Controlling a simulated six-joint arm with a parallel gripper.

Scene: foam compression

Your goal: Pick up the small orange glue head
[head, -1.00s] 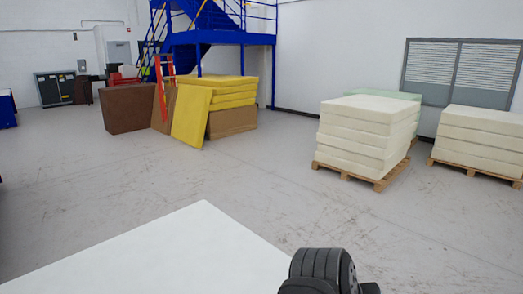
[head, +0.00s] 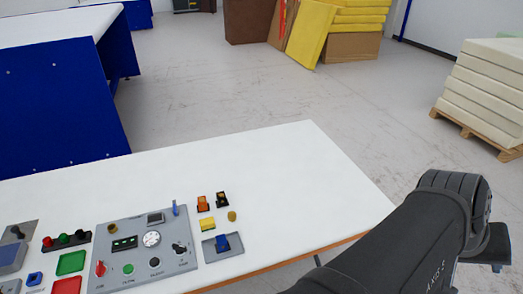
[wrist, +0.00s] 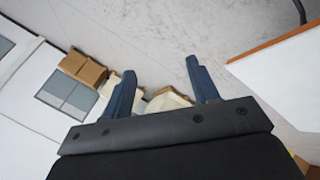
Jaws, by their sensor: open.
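A small orange piece (head: 203,203), which looks like the glue head, stands on the white table near the panel's upper right corner. A similar black piece with some orange (head: 222,199) stands just right of it. My gripper (wrist: 160,68) is open and empty in the wrist view, its two blue fingers apart and facing the floor and far wall. In the head view my arm is at the right, beyond the table edge and well away from the orange piece. The wrist view does not show the orange piece.
The white table (head: 300,165) is bare right of the small parts. Close to the orange piece are a yellow block (head: 208,224), a brass-coloured cylinder (head: 232,216) and a grey tray (head: 209,248) with a blue part. A grey control panel (head: 140,270) lies left.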

